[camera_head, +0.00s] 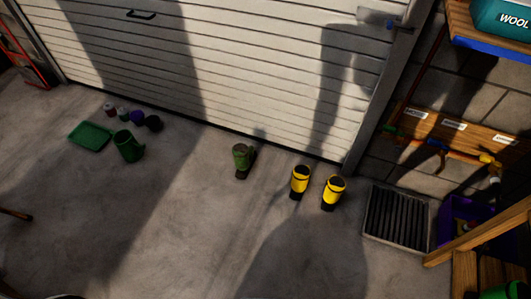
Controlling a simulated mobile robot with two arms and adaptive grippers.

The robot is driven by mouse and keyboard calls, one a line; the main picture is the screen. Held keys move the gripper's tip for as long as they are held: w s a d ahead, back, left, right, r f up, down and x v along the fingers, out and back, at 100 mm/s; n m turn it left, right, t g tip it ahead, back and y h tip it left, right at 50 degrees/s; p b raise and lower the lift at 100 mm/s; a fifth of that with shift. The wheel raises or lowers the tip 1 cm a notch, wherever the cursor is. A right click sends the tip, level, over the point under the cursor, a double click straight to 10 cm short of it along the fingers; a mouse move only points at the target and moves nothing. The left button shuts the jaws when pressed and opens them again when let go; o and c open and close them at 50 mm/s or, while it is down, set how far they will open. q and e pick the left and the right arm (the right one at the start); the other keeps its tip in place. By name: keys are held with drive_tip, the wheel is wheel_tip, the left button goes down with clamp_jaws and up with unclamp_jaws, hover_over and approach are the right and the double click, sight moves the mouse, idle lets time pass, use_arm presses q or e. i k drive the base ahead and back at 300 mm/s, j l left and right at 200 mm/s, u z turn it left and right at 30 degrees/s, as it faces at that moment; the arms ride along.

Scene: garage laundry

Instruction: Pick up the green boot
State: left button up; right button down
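The green boot (242,158) stands on the concrete floor near the middle of the head view, a short way in front of the white garage door. It has a green upper and a dark lower part, and it looks upright. No gripper is near it. Neither of my grippers shows in the head view, so whether they are open or shut is hidden.
Two yellow boots (300,180) (333,191) stand to its right, then a dark ribbed mat (396,216). A green tray (90,136), a green watering can (127,146) and several small pots (137,117) are at left. The floor (190,230) in front is clear.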

sight(244, 156)
drive_tip(key=u, duration=0.35)
drive_tip(key=z, duration=1.7)
drive_tip(key=i, duration=0.4)
drive_tip(key=i+l+u, duration=0.1)
drive_tip(key=i+u, duration=0.3)
drive_tip(key=i+l+u, duration=0.25)
drive_tip(key=i+u, duration=0.15)
drive_tip(key=i, duration=0.1)
